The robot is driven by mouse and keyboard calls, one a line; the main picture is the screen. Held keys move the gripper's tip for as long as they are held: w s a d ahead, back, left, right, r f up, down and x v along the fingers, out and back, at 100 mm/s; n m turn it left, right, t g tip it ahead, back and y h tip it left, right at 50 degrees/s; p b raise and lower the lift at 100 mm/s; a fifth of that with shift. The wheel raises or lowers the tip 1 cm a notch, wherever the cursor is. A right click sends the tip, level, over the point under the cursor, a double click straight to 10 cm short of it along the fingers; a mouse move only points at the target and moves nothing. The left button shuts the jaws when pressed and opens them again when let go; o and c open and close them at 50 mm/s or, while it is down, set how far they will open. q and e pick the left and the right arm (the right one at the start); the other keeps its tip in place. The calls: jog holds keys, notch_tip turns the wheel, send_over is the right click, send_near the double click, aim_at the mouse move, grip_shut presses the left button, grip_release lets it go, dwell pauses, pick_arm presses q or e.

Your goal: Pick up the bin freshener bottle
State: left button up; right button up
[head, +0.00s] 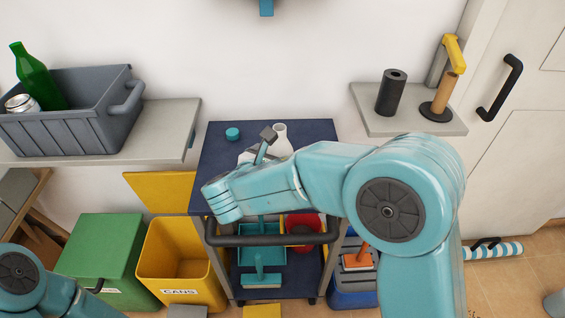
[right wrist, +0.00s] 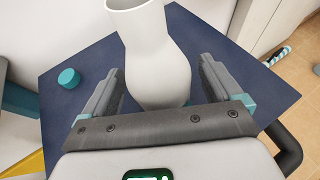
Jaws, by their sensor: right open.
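The bin freshener bottle, a white bottle with a narrow neck and rounded body (right wrist: 158,62), stands on the dark blue top of a cart (right wrist: 62,110). In the head view its upper part (head: 281,136) shows behind my right arm, and its lower part is hidden. My right gripper (right wrist: 160,75) is open, with one grey finger on each side of the bottle. A gap shows beside the left finger; whether the right finger touches is unclear. In the head view this gripper (head: 264,148) is partly hidden by my arm. Only a link of my left arm shows; its gripper is out of frame.
A small teal cap (head: 232,134) lies on the cart top, left of the bottle. A shelf (head: 175,125) with a grey crate (head: 65,130) is at left. A right shelf (head: 385,122) holds a black roll (head: 391,95). Green (head: 100,255) and yellow (head: 180,262) bins stand below.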

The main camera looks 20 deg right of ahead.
jog(key=c, duration=1.1)
jog(key=shift+o, duration=0.2)
jog(key=shift+r, duration=0.15)
notch_tip(320, 180, up, 20)
jog(key=p, duration=0.4)
